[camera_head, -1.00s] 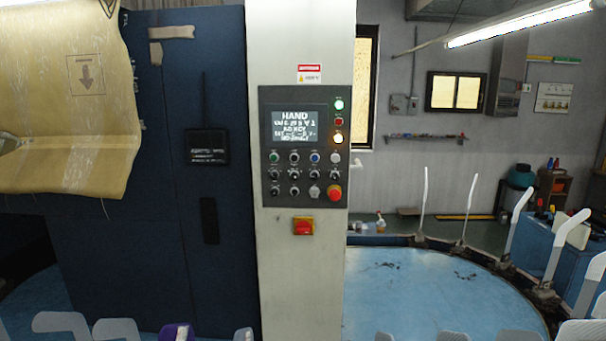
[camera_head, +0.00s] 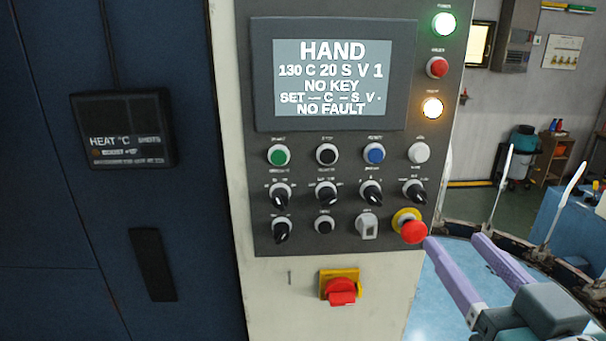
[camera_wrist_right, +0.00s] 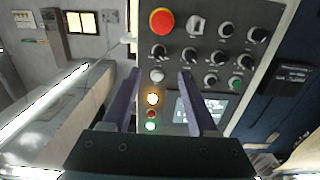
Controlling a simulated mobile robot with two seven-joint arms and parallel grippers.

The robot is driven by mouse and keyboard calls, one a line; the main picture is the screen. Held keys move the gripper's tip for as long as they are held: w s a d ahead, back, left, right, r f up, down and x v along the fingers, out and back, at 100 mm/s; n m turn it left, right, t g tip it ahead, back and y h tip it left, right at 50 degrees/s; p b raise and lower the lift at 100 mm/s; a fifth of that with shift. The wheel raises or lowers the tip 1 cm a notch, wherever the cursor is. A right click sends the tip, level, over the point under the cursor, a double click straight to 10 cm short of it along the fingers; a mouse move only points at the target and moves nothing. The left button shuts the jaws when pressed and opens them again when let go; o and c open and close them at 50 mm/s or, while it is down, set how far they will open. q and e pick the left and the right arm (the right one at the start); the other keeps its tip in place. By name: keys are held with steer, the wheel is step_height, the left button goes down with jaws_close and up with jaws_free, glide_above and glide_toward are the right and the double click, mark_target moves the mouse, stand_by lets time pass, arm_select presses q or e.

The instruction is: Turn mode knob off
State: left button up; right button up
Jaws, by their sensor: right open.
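The control panel (camera_head: 300,150) has a lit screen (camera_head: 332,78) reading HAND and NO KEY. Below a button row are black pointer knobs: several in one row, including the rightmost knob (camera_head: 414,192), and a lower-left knob (camera_head: 282,230). The small labels are unreadable, so I cannot tell which is the mode knob. My right gripper (camera_head: 454,241) is open and empty, its purple fingers at the panel's lower right. In the right wrist view the panel appears inverted, with the open fingers (camera_wrist_right: 160,74) pointing at its knobs (camera_wrist_right: 158,52). My left gripper is not in view.
A red emergency stop (camera_head: 413,230) sits at the panel's lower right corner, near my right fingertips. A grey key-like switch (camera_head: 367,226) is beside it. A red and yellow isolator switch (camera_head: 340,288) is below. A dark blue cabinet (camera_head: 60,230) stands left.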

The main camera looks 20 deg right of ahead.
mark_target(422, 201)
steer(key=b+x, duration=0.3)
steer(key=x, duration=0.6)
steer(key=shift+w+d+b, duration=0.15)
steer(key=shift+w+b, duration=0.1)
steer(key=shift+b, duration=0.15)
steer(key=shift+w+d, duration=0.1)
steer(key=shift+w, duration=0.35)
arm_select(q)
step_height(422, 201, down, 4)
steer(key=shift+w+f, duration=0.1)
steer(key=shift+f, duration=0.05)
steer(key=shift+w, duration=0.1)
arm_select(e)
jaws_close()
